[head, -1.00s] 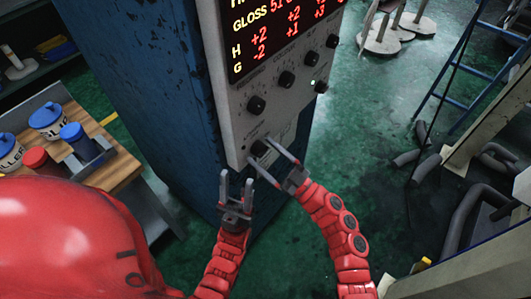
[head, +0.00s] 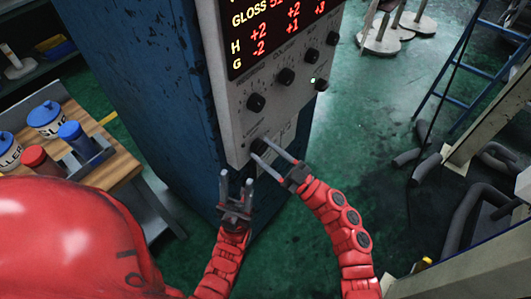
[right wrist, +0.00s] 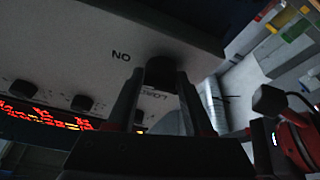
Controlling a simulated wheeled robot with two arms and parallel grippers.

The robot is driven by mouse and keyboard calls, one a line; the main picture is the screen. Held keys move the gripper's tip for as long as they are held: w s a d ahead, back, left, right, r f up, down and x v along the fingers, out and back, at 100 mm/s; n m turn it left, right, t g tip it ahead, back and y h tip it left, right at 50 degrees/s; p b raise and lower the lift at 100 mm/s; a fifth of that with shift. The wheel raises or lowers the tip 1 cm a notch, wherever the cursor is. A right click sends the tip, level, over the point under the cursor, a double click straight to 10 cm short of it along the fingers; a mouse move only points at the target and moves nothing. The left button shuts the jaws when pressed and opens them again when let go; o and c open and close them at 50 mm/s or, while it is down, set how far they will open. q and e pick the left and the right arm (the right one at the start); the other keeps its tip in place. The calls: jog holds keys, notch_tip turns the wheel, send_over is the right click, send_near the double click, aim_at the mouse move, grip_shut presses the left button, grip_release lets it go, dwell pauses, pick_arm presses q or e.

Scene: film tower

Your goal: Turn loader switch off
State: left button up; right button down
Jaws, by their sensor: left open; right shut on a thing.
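The loader switch (head: 258,145) is a small dark knob low on the grey control panel (head: 284,114), partly hidden by my right gripper (head: 261,149). My right gripper's fingers lie on either side of the knob and are shut on it. In the right wrist view the knob (right wrist: 160,70) is dark and round between the two fingertips. Upside-down lettering for ON is beside it, and a partly covered loader label is below. My left gripper (head: 237,176) is open and empty, pointing up in front of the blue cabinet, left of the right gripper.
Several other black knobs (head: 286,76) sit higher on the panel, below a red digit display (head: 265,30). The blue cabinet (head: 150,90) stands behind. A wooden bench (head: 112,160) with pots is left; a blue ladder (head: 468,70) is right.

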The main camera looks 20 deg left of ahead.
jog(key=shift+w+d+r+n+g+h+b, duration=0.1)
jog(key=shift+n+g+h+b, duration=0.8)
jog(key=shift+n+b, duration=1.85)
jog(key=shift+w+a+r+n+g+h+b, duration=0.1)
jog(key=shift+n+g+h+b, duration=0.4)
jog(key=shift+n+g+b, duration=2.2)
jog(key=shift+d+r+n+t+h+b, duration=0.1)
jog(key=shift+n+t+h+b, duration=0.55)
jog(key=shift+n, duration=3.9)
jog(key=shift+g+b, duration=0.25)
jog(key=shift+b, duration=0.25)
jog(key=shift+c, duration=2.3)
grip_release()
jog(key=shift+o, duration=0.6)
jog(key=shift+r, duration=0.1)
